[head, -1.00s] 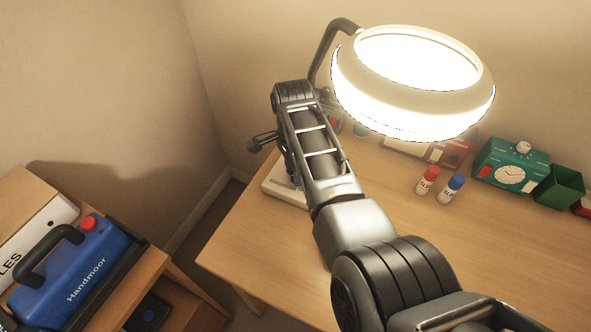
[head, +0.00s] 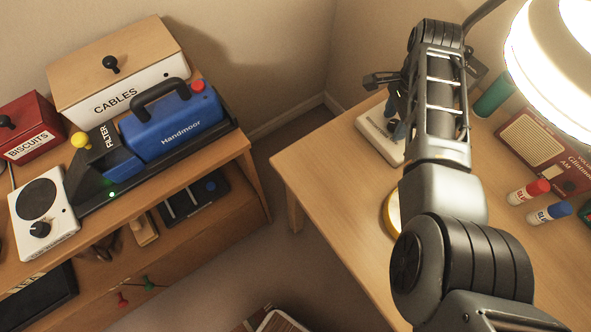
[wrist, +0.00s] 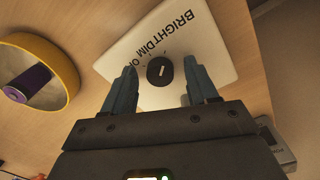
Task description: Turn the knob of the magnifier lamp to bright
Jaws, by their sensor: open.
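The magnifier lamp's white base (wrist: 205,28) lies on the desk, printed BRIGHT, DIM and a partly hidden word. Its round black knob (wrist: 160,70) has a white pointer mark; which label the mark faces is hard to tell. The lamp head (head: 552,65) glows white at the right of the head view. The base (head: 368,137) also shows there, partly behind my arm. My gripper (wrist: 160,76) is open, with one finger on each side of the knob. I see gaps between fingers and knob; height above it is unclear.
A yellow-rimmed round container (wrist: 72,62) with a purple item inside stands beside the base. A red radio (head: 540,150) and two glue bottles (head: 528,191) are on the desk. A shelf at left holds a blue Handmoor case (head: 170,125) and a CABLES box (head: 120,85).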

